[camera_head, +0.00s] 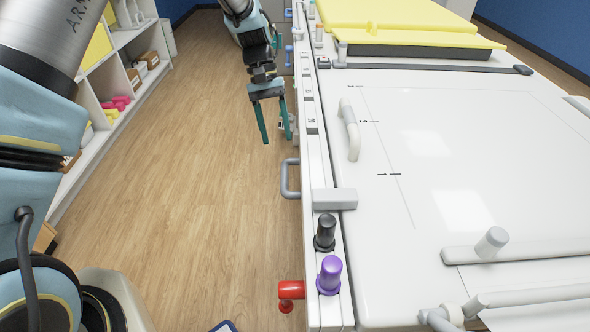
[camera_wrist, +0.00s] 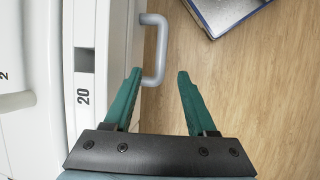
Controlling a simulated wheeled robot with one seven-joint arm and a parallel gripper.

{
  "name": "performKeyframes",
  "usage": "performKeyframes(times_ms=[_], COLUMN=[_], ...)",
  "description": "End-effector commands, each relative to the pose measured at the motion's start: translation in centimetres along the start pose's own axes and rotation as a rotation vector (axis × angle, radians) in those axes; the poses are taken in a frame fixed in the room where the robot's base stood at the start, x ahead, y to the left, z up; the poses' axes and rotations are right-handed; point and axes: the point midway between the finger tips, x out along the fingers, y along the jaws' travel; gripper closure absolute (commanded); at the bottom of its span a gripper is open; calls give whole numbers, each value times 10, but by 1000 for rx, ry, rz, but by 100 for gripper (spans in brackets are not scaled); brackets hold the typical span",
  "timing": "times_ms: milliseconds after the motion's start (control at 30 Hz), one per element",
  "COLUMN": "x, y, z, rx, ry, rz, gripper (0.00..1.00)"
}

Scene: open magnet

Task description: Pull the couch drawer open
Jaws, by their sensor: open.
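The couch (camera_head: 430,140) is a long white table with a panelled side facing the wood floor. A grey U-shaped handle (camera_head: 290,178) sticks out from that side, low down, and is likely the drawer's handle. The same handle shows in the wrist view (camera_wrist: 157,50). My gripper (camera_head: 276,138) hangs beside the couch side, open and empty, its teal fingers pointing down. In the wrist view my gripper (camera_wrist: 158,75) has one fingertip close to the handle's lower end and the other to its right, over floor. I cannot tell whether they touch. The drawer's front is mostly hidden from above.
A red knob (camera_head: 291,290) juts from the couch side nearer the camera. Black (camera_head: 325,232) and purple (camera_head: 329,275) knobs stand on the couch edge. White shelves (camera_head: 125,60) stand at left. A blue-edged object (camera_wrist: 225,12) lies on the floor. The floor between is clear.

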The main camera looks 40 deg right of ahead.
Motion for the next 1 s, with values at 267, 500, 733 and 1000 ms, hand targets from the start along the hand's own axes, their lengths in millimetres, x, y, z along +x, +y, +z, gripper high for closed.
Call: performKeyframes(times_ms=[267,500,733,1000], x=[48,85,98,99], y=[-1,-1,-1,-1], z=[2,1,0,0], rx=[-2,-2,-1,-1], ry=[-4,-1,2,2], rz=[-1,0,-1,0], gripper=[43,43,43,46])
